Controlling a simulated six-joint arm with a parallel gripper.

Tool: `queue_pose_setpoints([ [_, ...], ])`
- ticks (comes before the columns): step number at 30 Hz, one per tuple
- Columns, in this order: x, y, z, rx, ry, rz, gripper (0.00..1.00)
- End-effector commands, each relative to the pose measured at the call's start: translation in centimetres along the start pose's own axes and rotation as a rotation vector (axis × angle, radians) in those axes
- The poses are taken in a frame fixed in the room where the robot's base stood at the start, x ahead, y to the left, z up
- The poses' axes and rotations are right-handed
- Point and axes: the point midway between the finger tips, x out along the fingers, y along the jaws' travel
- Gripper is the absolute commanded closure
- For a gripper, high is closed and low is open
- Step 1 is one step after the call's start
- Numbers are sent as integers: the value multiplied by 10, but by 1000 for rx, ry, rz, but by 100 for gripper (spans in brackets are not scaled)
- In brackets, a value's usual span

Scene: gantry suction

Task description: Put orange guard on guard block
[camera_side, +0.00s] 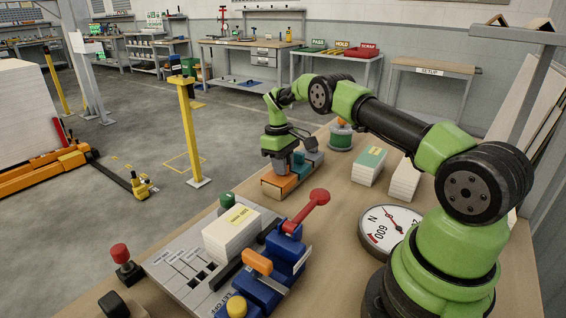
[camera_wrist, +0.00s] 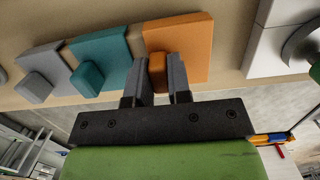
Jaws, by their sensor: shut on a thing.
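The orange guard (camera_wrist: 190,45) is a flat orange plate with a small knob. In the wrist view my gripper (camera_wrist: 160,72) has its two grey fingers on either side of that knob, shut on it. In the side view my gripper (camera_side: 282,165) points down over the orange guard (camera_side: 274,187), at the near end of a short row. A teal guard (camera_wrist: 98,52) and a grey guard (camera_wrist: 45,65), each with a knob, lie beside it. The guard block under the row is mostly hidden; I cannot tell whether the orange guard rests on it or hangs just above.
A blue clamp with a red lever (camera_side: 309,212), a white paper stack (camera_side: 231,233) and a grey slotted panel (camera_side: 182,269) stand nearer the camera. A round dial (camera_side: 390,231) and two more stacks (camera_side: 369,166) are to the right.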

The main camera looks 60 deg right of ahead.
Motion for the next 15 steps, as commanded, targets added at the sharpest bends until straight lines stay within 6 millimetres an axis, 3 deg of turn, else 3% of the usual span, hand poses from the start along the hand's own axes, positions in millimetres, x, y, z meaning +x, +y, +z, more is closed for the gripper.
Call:
queue_pose_setpoints([
  [3,3,0,0,0,0,0,100],
  [4,3,0,0,0,0,0,80],
  [8,3,0,0,0,0,0,52],
  [15,3,0,0,0,0,0,52],
])
